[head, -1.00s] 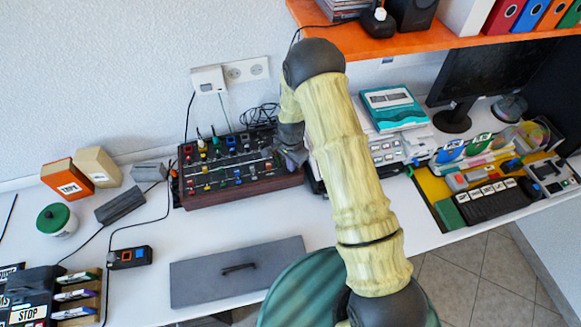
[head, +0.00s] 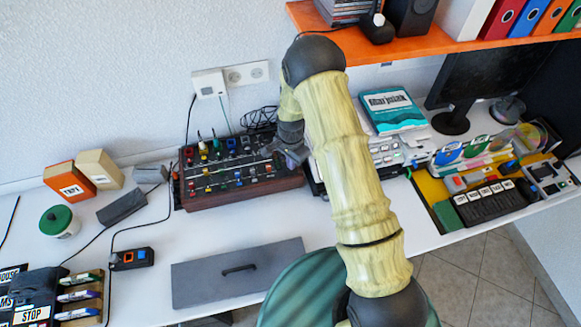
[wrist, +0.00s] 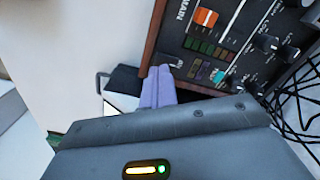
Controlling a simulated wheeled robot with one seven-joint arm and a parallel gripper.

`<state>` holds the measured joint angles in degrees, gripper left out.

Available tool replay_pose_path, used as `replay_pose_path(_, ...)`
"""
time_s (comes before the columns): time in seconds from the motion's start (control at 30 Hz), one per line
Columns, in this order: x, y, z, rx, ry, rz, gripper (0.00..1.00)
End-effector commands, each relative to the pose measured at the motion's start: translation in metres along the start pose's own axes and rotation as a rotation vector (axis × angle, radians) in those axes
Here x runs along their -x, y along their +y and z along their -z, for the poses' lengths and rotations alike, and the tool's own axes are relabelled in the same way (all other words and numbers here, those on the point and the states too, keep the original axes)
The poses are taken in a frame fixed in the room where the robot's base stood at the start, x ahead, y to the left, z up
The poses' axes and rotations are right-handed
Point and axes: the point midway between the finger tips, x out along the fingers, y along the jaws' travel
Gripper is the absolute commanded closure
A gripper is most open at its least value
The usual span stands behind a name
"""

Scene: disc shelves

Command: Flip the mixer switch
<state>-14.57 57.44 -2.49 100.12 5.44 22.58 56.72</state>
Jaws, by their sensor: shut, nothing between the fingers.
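The mixer (head: 240,196) is a dark, wood-edged box on the desk by the wall, with rows of coloured knobs and sliders. In the wrist view its panel (wrist: 222,48) fills the top right, with a "MAIN" label, an orange slider cap (wrist: 206,17) and a teal knob (wrist: 218,76). A small metal switch (wrist: 173,62) sits near the panel's corner. My gripper (wrist: 158,70) has its purple fingers together and empty, with the tips right beside this switch; I cannot tell whether they touch it. In the head view my gripper (head: 295,157) is at the mixer's right end.
Black cables (head: 259,118) lie behind the mixer. A printer-like device with a teal box (head: 393,110) on it stands close to the right. An orange shelf (head: 420,47) hangs above. A grey lidded panel (head: 238,272) lies in front; the desk between is clear.

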Motion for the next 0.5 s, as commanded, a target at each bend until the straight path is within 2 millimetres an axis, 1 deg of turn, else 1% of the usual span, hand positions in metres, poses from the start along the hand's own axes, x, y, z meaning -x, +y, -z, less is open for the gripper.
replay_pose_path(0.03, 0.006, 0.000, 0.000, 0.000, 0.000, 0.000, 1.00)
replay_pose_path(0.5, 0.036, 0.000, 0.000, -0.001, 0.000, 0.000, 1.00)
